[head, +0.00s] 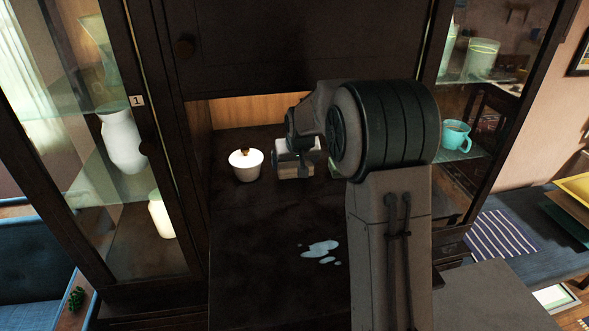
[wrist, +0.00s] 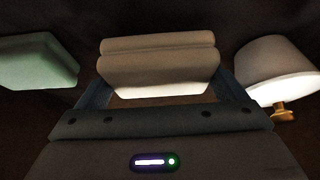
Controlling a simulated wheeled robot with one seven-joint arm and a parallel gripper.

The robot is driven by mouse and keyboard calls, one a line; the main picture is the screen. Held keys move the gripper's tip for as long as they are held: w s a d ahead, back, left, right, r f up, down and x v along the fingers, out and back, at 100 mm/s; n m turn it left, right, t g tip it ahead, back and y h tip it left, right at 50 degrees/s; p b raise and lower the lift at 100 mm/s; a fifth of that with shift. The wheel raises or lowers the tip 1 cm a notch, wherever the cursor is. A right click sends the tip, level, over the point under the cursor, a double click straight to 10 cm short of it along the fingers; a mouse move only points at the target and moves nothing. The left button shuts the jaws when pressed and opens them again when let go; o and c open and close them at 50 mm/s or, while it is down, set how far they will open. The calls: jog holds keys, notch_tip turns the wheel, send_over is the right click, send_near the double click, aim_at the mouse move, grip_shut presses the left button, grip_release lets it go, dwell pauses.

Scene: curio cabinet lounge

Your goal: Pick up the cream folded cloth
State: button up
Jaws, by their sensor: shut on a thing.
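The cream folded cloth (wrist: 158,70) sits between the two fingers of my gripper (wrist: 160,92) in the wrist view, with a finger against each side. In the head view the cloth (head: 296,172) shows under my gripper (head: 297,160), at the back of the dark cabinet surface. My gripper is shut on the cloth. I cannot tell whether the cloth is resting on the surface or just clear of it. Part of the cloth is hidden by the gripper.
A white bowl-like pot (head: 246,165) with a brass knob stands close left of my gripper. A green block-like thing (wrist: 40,60) lies on the other side. A pale spill (head: 321,251) marks the dark surface (head: 265,270) in front. Glass cabinet doors flank both sides.

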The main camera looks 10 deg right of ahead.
jog(key=shift+r+b, duration=0.3)
jog(key=shift+r, duration=0.55)
jog(key=s+b, duration=0.5)
jog(key=s, duration=1.3)
jog(key=o, duration=0.3)
jog(key=c, duration=0.6)
jog(key=shift+s+f, duration=0.1)
